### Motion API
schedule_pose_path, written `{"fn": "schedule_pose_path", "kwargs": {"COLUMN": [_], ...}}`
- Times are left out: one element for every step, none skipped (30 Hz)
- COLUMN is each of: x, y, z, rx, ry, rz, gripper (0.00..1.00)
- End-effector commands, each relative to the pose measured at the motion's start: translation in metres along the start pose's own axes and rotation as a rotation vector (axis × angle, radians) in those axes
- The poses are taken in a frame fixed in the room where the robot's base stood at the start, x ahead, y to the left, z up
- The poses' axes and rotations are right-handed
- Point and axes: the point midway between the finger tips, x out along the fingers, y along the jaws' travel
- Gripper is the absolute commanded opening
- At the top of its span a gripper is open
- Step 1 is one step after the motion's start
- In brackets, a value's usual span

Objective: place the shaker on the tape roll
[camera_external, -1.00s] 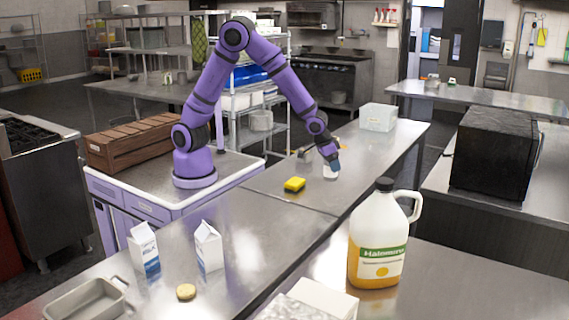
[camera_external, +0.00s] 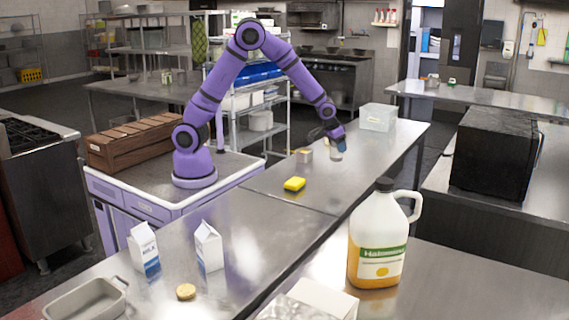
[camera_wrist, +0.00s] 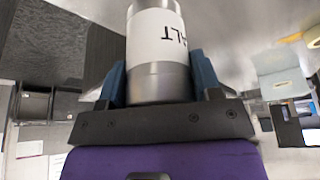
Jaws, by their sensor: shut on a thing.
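The shaker (camera_wrist: 158,45) is a metal cylinder with a white label; the letters "ALT" show upside down in the wrist view. My gripper (camera_wrist: 160,82) is shut on it, with a blue finger on each side. In the external view my gripper (camera_external: 340,145) holds the small pale shaker (camera_external: 336,156) below its fingers, over the far part of the counter; the gap beneath is too small to judge. I cannot clearly identify the tape roll. A rounded pale thing (camera_wrist: 313,36) at the wrist view's right edge is cut off, and I cannot tell what it is.
A small brown-grey box (camera_external: 304,155) stands left of my gripper. A clear bin (camera_external: 378,117) stands farther back at right. A large jug (camera_external: 380,240) and milk cartons (camera_external: 208,247) are well in front. The counter right of the sponge is clear.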

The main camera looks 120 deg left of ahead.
Motion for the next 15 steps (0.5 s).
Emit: {"fn": "schedule_pose_path", "kwargs": {"x": [0.004, 0.006, 0.009, 0.011, 0.013, 0.015, 0.017, 0.018, 0.021, 0.022, 0.024, 0.026, 0.027, 0.028, 0.03], "y": [-0.018, -0.026, -0.039, -0.049, -0.058, -0.071, -0.08, -0.09, -0.103, -0.114, -0.123, -0.137, -0.147, -0.158, -0.172], "z": [-0.008, -0.012, -0.017, -0.021, -0.025, -0.03, -0.033, -0.036, -0.04, -0.043, -0.045, -0.049, -0.051, -0.053, -0.056], "rx": [-0.02, -0.029, -0.041, -0.05, -0.059, -0.072, -0.08, -0.089, -0.102, -0.111, -0.119, -0.131, -0.141, -0.15, -0.162], "ry": [0.0, -0.001, -0.002, -0.003, -0.003, -0.003, -0.003, -0.004, -0.004, -0.004, -0.005, -0.005, -0.005, -0.005, -0.005], "rz": [-0.008, -0.012, -0.018, -0.021, -0.025, -0.03, -0.033, -0.037, -0.042, -0.046, -0.049, -0.054, -0.057, -0.061, -0.065], "gripper": [0.3, 0.3, 0.3, 0.3, 0.3, 0.3, 0.3, 0.3, 0.3, 0.3, 0.3, 0.3, 0.3, 0.3, 0.3]}}
